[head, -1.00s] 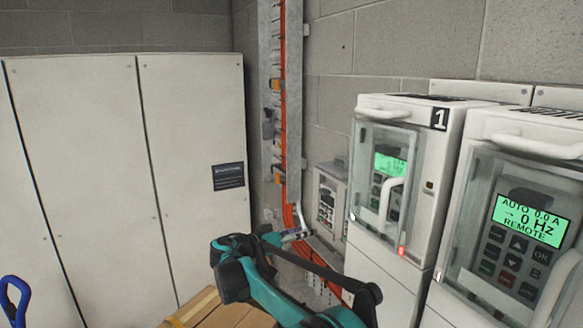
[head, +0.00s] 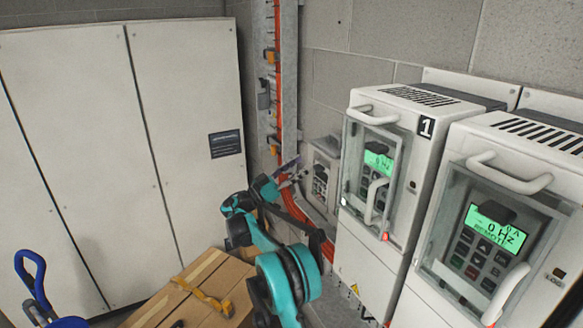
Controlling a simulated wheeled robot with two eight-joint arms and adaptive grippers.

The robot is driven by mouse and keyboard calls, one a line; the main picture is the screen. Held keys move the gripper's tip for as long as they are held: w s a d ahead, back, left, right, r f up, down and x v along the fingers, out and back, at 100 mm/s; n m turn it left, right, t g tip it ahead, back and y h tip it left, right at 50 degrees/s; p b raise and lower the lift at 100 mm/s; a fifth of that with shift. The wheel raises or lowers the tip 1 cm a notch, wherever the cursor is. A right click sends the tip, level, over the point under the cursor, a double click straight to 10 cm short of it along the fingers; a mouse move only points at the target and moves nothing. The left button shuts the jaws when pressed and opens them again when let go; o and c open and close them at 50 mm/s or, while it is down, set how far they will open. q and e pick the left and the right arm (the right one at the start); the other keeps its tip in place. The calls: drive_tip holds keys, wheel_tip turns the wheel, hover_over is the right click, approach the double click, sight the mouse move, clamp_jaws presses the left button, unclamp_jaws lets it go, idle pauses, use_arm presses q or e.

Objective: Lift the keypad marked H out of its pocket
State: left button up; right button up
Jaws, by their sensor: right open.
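No letter H can be read on any keypad. The keypad on the front drive at the right (head: 482,249) has a green display and dark buttons, and sits behind a clear door. Another keypad (head: 374,180) with a green display shows behind the clear door of the drive marked 1. A small grey unit (head: 321,176) further back has a dark panel too small to read. My right gripper (head: 289,168) is open beside this small unit, to its left, and appears empty. My left gripper is not in view.
Tall pale cabinets (head: 90,150) fill the left. Orange cables (head: 297,208) run down the wall behind my right arm. A cardboard box (head: 205,290) and a blue-handled object (head: 30,275) stand low at the left. Door handles (head: 510,173) protrude from the drives.

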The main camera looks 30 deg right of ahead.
sight(315, 169)
drive_tip(key=d+f, duration=0.2)
drive_tip(key=d, duration=0.1)
drive_tip(key=d+f, duration=0.1)
drive_tip(key=d, duration=0.1)
drive_tip(key=shift+s+d, duration=0.15)
drive_tip(key=shift+s, duration=0.1)
drive_tip(key=shift+d+f+b, duration=0.25)
drive_tip(key=shift+f+b, duration=0.15)
drive_tip(key=shift+b, duration=0.3)
drive_tip(key=c, duration=1)
drive_tip(key=shift+o, duration=0.2)
drive_tip(key=shift+r, duration=0.2)
